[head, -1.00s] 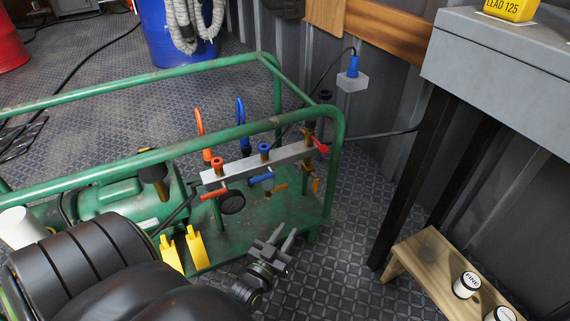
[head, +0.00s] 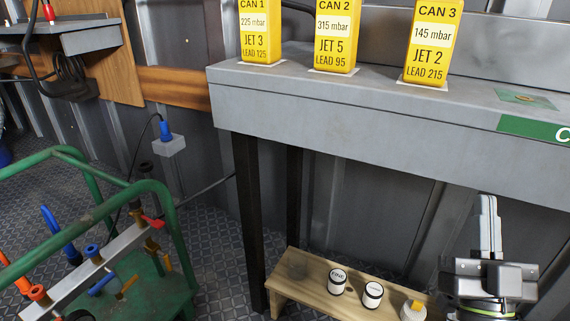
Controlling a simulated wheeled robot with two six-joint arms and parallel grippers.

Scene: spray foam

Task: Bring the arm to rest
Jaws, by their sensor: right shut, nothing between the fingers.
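My right gripper (head: 488,200) is at the lower right of the head view, in front of the grey bench. Its fingers are together, point up, and hold nothing. It is right of the low wooden stool and below the bench's top edge, apart from the cans. My left gripper is out of view.
A grey bench (head: 300,109) carries three yellow cans, CAN 1 (head: 260,32), CAN 2 (head: 334,37) and CAN 3 (head: 432,42). Small jars stand on a wooden stool (head: 300,280) below. A green frame cart (head: 168,225) with valves stands at left.

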